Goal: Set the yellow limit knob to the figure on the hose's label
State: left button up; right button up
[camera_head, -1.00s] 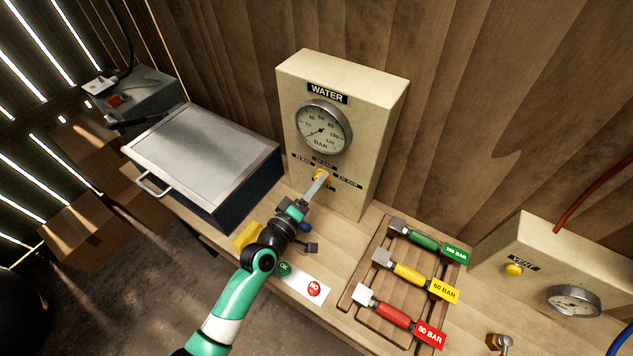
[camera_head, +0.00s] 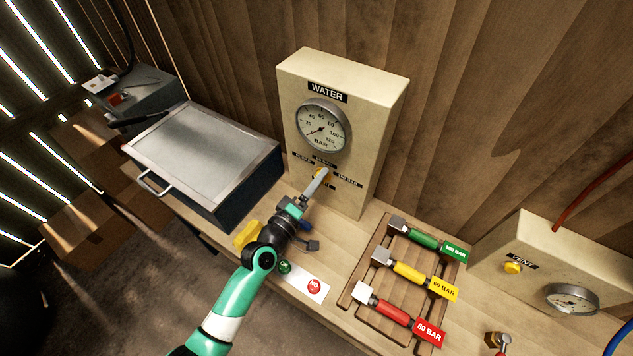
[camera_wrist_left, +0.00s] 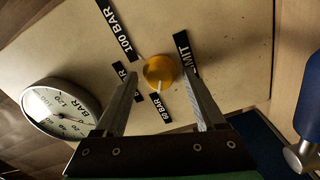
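The yellow limit knob (camera_head: 317,173) is on the front of the cream WATER box (camera_head: 355,130), below its gauge (camera_head: 323,127). It also shows in the left wrist view (camera_wrist_left: 160,71), where its pale mark points towards the label that appears to read 60 BAR (camera_wrist_left: 160,107). My left gripper (camera_head: 319,181) is at the knob; in the wrist view its fingers (camera_wrist_left: 163,90) are apart, one on each side of it. Contact cannot be told. On a wooden rack lie a green 100 BAR piece (camera_head: 423,240), a yellow 60 BAR piece (camera_head: 410,274) and a red 80 BAR piece (camera_head: 394,314).
A grey lidded case (camera_head: 205,150) stands left of the WATER box. A card with green OK and red NO buttons (camera_head: 314,286) lies in front. At right is a VENT box (camera_head: 535,250) with its own yellow knob, gauge and a red hose (camera_head: 590,195).

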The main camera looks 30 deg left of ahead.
pick_arm(q)
jog(key=s+p, duration=0.1)
jog(key=s, duration=1)
jog(key=shift+s+a, duration=0.25)
jog(key=shift+s, duration=0.05)
